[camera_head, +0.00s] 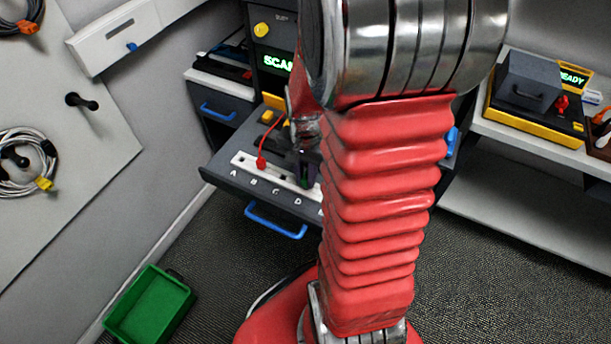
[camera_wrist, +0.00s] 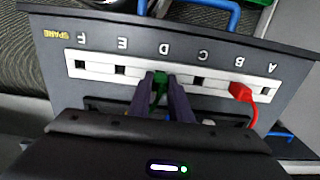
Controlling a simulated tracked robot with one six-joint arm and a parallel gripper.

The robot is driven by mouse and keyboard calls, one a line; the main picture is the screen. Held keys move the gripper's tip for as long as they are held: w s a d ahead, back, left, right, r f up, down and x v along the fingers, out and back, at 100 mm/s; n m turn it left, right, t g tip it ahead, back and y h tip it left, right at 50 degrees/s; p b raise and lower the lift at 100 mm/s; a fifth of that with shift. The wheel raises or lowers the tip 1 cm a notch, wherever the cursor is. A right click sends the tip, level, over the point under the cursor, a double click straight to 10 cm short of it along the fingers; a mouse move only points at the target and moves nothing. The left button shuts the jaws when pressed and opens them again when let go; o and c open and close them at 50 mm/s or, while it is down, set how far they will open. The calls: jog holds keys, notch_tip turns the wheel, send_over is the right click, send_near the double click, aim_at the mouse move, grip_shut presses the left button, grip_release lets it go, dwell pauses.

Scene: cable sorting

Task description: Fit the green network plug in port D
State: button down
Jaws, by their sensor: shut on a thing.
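The white port strip (camera_wrist: 100,68) runs across a dark drawer panel, with its letters upside down in the wrist view. It also shows in the head view (camera_head: 283,175). My gripper (camera_wrist: 162,80) is shut on the green network plug (camera_wrist: 160,88) at port D, between C and E. The fingers cover the plug's sides and hide the port opening, so I cannot tell how deep the plug sits. In the head view my gripper (camera_head: 307,168) is dark and small over the strip near the letter D, partly behind my arm.
A red plug (camera_wrist: 240,91) sits in port B beside an empty port C. Ports A, E and F look empty. A blue drawer handle (camera_head: 275,220) is in front. A green bin (camera_head: 150,305) stands on the floor. Coiled cables (camera_head: 22,160) hang on the left wall.

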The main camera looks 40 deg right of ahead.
jog(key=shift+f, duration=0.4)
dwell(0.5)
jog(key=c, duration=1.5)
grip_release()
jog(key=shift+c, duration=0.2)
jog(key=shift+o, duration=0.7)
jog(key=o, duration=0.4)
jog(key=shift+c, duration=0.2)
jog(key=shift+r, duration=0.15)
jog(key=shift+r, duration=3.35)
